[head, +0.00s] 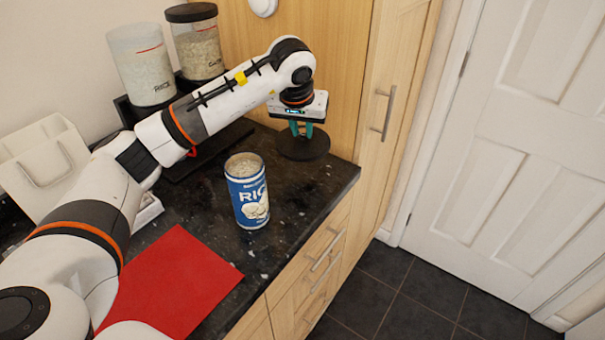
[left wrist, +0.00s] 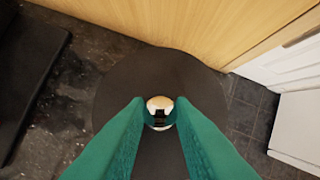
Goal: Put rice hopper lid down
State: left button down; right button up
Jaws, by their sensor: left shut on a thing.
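The rice hopper lid is a dark round disc (head: 315,147) with a shiny metal knob, at the back right of the granite counter, near the wooden panel. My left gripper (head: 300,132) points down over it. In the left wrist view the lid (left wrist: 120,85) lies under the teal fingers (left wrist: 158,115), which are shut on its knob. I cannot tell whether the lid touches the counter or is held just above it. The rice hopper (head: 140,72) at the back left is clear, labelled RICE, and has no lid on top. My right gripper is not in view.
A blue rice can (head: 247,195) stands open on the counter. A second hopper (head: 198,48) has its dark lid on. A red mat (head: 175,280) lies in front. A white container (head: 45,165) stands at the left. The counter's right edge (head: 310,220) drops to the floor.

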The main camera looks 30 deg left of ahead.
pick_arm(q)
notch_tip(320, 180, down, 9)
jog(key=shift+r+p, duration=0.1)
jog(key=shift+p, duration=0.65)
jog(key=shift+f, duration=0.3)
jog(key=c, duration=1.2)
grip_release()
jog(key=shift+c, duration=0.2)
